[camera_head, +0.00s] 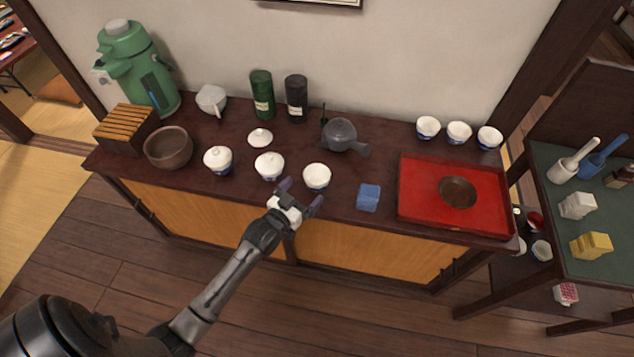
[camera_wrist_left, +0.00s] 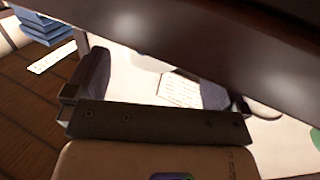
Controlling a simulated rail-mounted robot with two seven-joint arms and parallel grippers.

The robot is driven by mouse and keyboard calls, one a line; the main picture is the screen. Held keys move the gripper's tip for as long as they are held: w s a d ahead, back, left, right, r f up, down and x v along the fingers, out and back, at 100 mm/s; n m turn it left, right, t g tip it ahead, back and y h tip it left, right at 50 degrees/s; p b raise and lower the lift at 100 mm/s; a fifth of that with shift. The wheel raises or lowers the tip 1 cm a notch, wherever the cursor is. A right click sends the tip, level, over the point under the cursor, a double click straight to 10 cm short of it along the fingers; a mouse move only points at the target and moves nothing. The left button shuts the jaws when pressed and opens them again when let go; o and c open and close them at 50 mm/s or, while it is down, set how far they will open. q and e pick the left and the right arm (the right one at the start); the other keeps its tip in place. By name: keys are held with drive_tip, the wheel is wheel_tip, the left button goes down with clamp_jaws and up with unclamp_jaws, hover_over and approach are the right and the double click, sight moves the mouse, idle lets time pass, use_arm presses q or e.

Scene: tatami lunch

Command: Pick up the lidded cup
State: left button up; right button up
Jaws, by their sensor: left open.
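Two white cups with blue bases on the dark counter look lidded: one at left (camera_head: 218,160) and one nearer the middle (camera_head: 270,166). A third white cup (camera_head: 317,177) stands to their right; I cannot tell for sure whether it is covered. A loose white lid (camera_head: 260,137) lies behind them. My left gripper (camera_head: 301,194) is open and empty at the counter's front edge, just below the middle and third cups. In the left wrist view its two dark fingers (camera_wrist_left: 155,82) are spread, with no cup clearly identifiable between them. My right gripper is out of view.
A brown bowl (camera_head: 168,148) stands at left, and a grey teapot (camera_head: 340,135) behind the third cup. A blue block (camera_head: 368,197) and a red tray (camera_head: 418,205) lie to the right. Tea canisters (camera_head: 297,98) stand at the back. The dark counter edge (camera_wrist_left: 230,45) crosses the wrist view.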

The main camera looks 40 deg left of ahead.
sight(309, 186)
use_arm(q)
drive_tip(key=shift+w+f+b, duration=0.2)
drive_tip(key=shift+w+b, duration=0.4)
drive_tip(key=shift+w, duration=0.75)
drive_tip(key=shift+w+f+b, duration=0.15)
drive_tip(key=shift+w+b, duration=0.4)
drive_tip(key=shift+w, duration=0.8)
drive_tip(key=shift+w+a, duration=0.1)
drive_tip(key=shift+w, duration=0.2)
drive_tip(key=shift+c, duration=0.5)
drive_tip(key=c, duration=0.8)
drive_tip(key=shift+o, duration=0.2)
drive_tip(key=shift+r, duration=0.15)
